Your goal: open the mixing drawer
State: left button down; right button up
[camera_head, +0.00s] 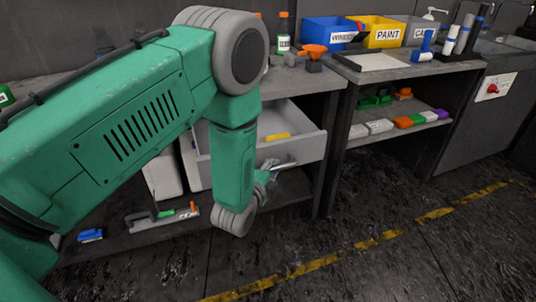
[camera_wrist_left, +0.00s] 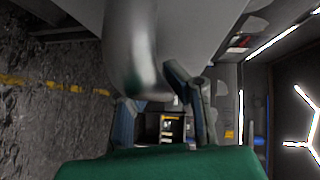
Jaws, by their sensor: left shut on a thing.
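The mixing drawer (camera_head: 304,150) is pulled out of the bench, so that its inside shows. A yellow object (camera_head: 277,137) lies in it. A metal handle (camera_head: 284,166) is on the drawer's front. My left gripper (camera_head: 270,172) is at that handle and shut on it, partly hidden behind my green forearm. In the left wrist view, the two fingers of my left gripper (camera_wrist_left: 165,108) stand beside a large, blurred grey curved shape, and the exact grip is hard to see. My right gripper is in neither view.
A lower shelf (camera_head: 135,237) carries hand tools and a blue brush. To the right, a shelf holds coloured blocks (camera_head: 403,122). The dark floor with a yellow line (camera_head: 320,262) is clear.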

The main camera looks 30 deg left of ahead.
pick_arm(q)
jog(key=shift+s+d+r, duration=0.1)
jog(key=shift+s+d, duration=0.25)
jog(key=shift+d, duration=0.35)
jog(key=shift+a+f, duration=0.2)
jog(key=shift+a, duration=0.25)
jog(key=c, duration=1.5)
grip_release()
jog(key=shift+d, duration=0.1)
jog(key=shift+d+r, duration=0.1)
jog(key=shift+d, duration=0.1)
jog(key=shift+s, duration=0.1)
jog(key=shift+s, duration=0.3)
jog(key=s, duration=0.3)
jog(key=s+r, duration=0.1)
jog(key=s, duration=0.3)
jog(key=s+d, duration=0.1)
jog(key=s, duration=0.3)
jog(key=shift+r, duration=0.3)
